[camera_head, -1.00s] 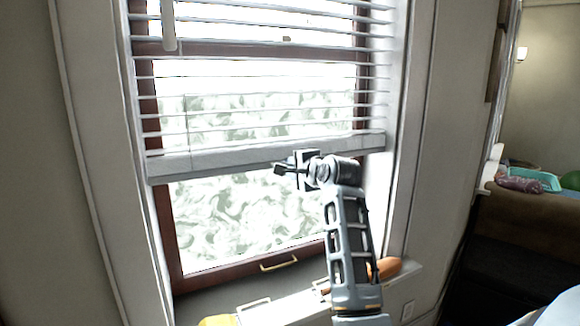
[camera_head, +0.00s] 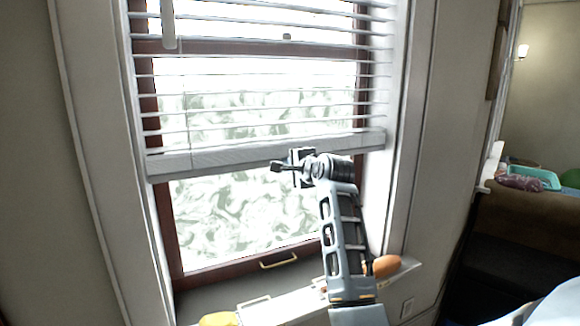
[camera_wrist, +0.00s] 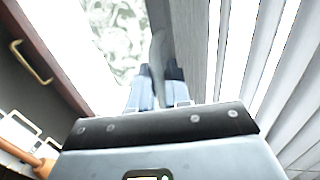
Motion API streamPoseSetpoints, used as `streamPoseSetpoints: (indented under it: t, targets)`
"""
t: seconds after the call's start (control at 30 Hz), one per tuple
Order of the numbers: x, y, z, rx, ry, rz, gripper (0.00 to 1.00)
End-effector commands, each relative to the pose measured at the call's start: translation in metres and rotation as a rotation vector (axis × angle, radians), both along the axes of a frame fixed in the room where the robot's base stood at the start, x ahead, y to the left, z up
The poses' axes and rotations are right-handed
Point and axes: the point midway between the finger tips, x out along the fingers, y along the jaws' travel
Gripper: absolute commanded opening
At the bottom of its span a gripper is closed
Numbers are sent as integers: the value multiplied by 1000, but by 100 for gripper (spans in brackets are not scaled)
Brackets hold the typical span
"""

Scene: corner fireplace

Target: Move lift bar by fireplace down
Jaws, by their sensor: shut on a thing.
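The lift bar (camera_head: 215,160) is the pale bottom rail of the white window blind. It hangs across the window about halfway up and tilts slightly, with its left end lower in the head view. My gripper (camera_head: 277,166) is at the bar's lower edge, right of its middle. In the wrist view the bar is a grey band (camera_wrist: 197,50) beside the blue-grey fingers of my gripper (camera_wrist: 156,90). The fingers are closed on a thin grey part between them, which appears to be the bar's lower edge. The exact contact is partly hidden.
The blind's slats (camera_head: 250,95) hang above the bar. Below is open glass (camera_head: 235,215), a dark red window frame with a brass handle (camera_head: 278,260), and a sill holding an orange-brown object (camera_head: 386,266). White trim stands on both sides.

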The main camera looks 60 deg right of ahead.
Motion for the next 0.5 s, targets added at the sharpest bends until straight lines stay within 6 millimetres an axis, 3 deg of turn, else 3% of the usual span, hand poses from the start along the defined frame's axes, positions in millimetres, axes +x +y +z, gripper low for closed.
streamPoseSetpoints:
  t: [0.33,0.5]
  targets:
    - [0,0,-3,1,2,0,0]
    - [0,0,-20,2,2,0,0]
